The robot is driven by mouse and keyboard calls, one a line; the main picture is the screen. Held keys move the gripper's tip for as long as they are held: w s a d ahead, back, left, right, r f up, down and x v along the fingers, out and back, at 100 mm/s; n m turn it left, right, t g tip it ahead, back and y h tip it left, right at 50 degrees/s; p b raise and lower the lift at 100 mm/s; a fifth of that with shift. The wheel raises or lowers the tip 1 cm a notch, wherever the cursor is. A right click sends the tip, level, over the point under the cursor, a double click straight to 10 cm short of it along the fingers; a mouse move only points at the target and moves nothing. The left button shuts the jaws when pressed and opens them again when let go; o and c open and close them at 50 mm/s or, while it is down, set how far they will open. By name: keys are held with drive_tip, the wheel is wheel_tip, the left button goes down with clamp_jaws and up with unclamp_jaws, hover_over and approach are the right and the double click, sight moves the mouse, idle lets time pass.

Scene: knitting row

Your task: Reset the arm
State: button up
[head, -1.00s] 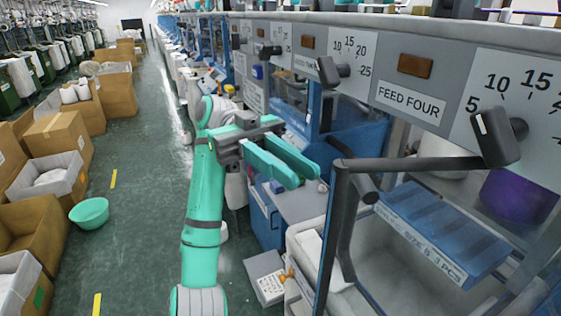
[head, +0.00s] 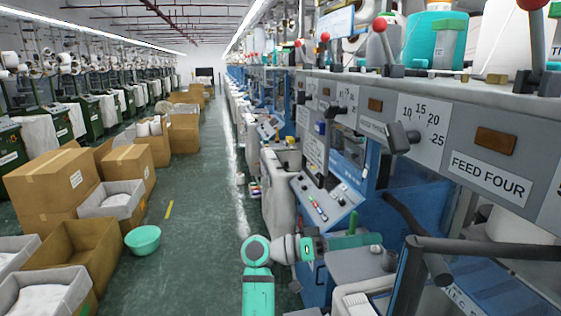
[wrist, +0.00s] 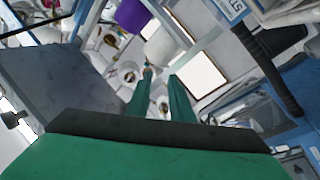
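My gripper shows in the wrist view (wrist: 160,92) with its two green fingers apart and nothing between them. Past the fingertips are a purple cone, a white cone and pale machine interior, seen at a tilt. In the head view my teal and grey arm stands at the bottom middle, bent to the right at its top joint. Its end reaches in front of the blue machine side, over a grey ledge (head: 360,262). My fingers are hard to make out in the head view.
The knitting machine row lines the right, with a FEED FOUR panel (head: 488,178) and dark handles (head: 403,138). A black bar (head: 490,248) crosses the lower right. Cardboard boxes (head: 75,185) and a mint bowl (head: 143,239) are at left. The green aisle floor (head: 205,210) is clear.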

drive_tip(key=w+a+f+n+t+y, duration=0.2)
drive_tip(key=w+a+f+n+t, duration=0.15)
drive_tip(key=f, duration=0.45)
drive_tip(key=w+a+f+n+t+y, duration=0.25)
drive_tip(key=f+n+t, duration=0.25)
drive_tip(key=f, duration=0.3)
drive_tip(key=w+a+f+n+t+y, duration=0.25)
drive_tip(key=w+f+n+t, duration=0.2)
drive_tip(key=f, duration=0.35)
drive_tip(key=s+a+f+n+t+y, duration=0.1)
drive_tip(key=s+a+f+n+y, duration=0.15)
drive_tip(key=s+f, duration=0.5)
drive_tip(key=s+a+f+n+t+y, duration=0.1)
drive_tip(key=s+a+f+y, duration=0.3)
drive_tip(key=f, duration=0.7)
drive_tip(key=s+a+f+y, duration=0.2)
drive_tip(key=s+f+y, duration=0.1)
drive_tip(key=s, duration=0.9)
drive_tip(key=s+a+f+y, duration=0.3)
drive_tip(key=s, duration=0.9)
drive_tip(key=s+r+m+t, duration=0.1)
drive_tip(key=s+r+m, duration=0.1)
drive_tip(key=s+r, duration=0.4)
drive_tip(key=s+r+m+t+y, duration=0.1)
drive_tip(key=s+r+m, duration=0.1)
drive_tip(key=s+r, duration=0.5)
drive_tip(key=f+v, duration=0.1)
drive_tip(key=v, duration=0.4)
drive_tip(key=shift+s, duration=0.45)
